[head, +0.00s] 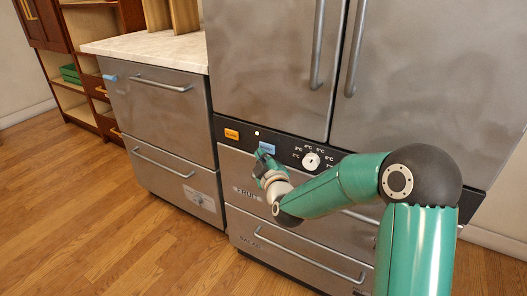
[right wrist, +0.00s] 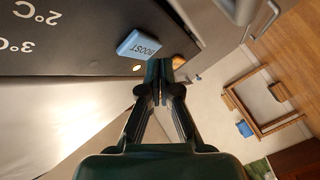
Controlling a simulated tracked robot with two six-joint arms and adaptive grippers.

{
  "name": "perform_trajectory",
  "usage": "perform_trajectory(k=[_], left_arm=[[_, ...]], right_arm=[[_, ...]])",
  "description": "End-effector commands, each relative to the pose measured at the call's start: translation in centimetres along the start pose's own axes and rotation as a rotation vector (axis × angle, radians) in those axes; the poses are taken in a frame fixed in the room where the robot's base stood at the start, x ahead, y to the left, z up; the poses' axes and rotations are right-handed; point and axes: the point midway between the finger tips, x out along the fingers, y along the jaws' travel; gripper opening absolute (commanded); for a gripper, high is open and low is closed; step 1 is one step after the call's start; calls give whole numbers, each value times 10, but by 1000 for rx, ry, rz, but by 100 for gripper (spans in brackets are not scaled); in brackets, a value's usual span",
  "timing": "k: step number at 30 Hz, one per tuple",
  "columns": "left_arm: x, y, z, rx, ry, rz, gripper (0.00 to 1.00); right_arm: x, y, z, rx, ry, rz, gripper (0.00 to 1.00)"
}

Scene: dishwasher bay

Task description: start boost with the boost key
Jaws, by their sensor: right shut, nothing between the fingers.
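The boost key (head: 267,149) is a blue block on the black control strip of the large steel fridge. In the right wrist view the key (right wrist: 139,46) carries the word BOOST and stands out from the panel. My right gripper (head: 262,158) is shut and empty, just in front of and below the key in the head view. In the right wrist view its fingertips (right wrist: 158,68) are close beside the key's edge. I cannot tell whether they touch it. My left gripper is in neither view.
An orange key (head: 231,134) and a small white dot (head: 257,133) sit left of the boost key. A white dial (head: 311,160) with temperature marks sits to its right. Drawer handles (head: 310,258) stick out below. Open wooden floor (head: 100,215) lies to the left.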

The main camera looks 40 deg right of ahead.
Motion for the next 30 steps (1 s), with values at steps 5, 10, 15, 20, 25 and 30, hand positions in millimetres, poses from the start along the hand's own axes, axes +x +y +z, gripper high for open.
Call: perform_trajectory(k=[5,10,15,20,25,30], left_arm=[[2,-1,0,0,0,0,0],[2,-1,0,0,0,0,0],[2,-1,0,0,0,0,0],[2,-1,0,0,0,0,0],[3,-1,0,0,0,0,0],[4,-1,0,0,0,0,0]], right_arm=[[5,3,2,0,-1,2,0],[8,5,3,1,-1,0,0],[8,5,3,0,0,0,0],[8,5,3,0,0,0,0],[9,5,3,0,0,0,0],[11,6,4,0,0,0,0]])
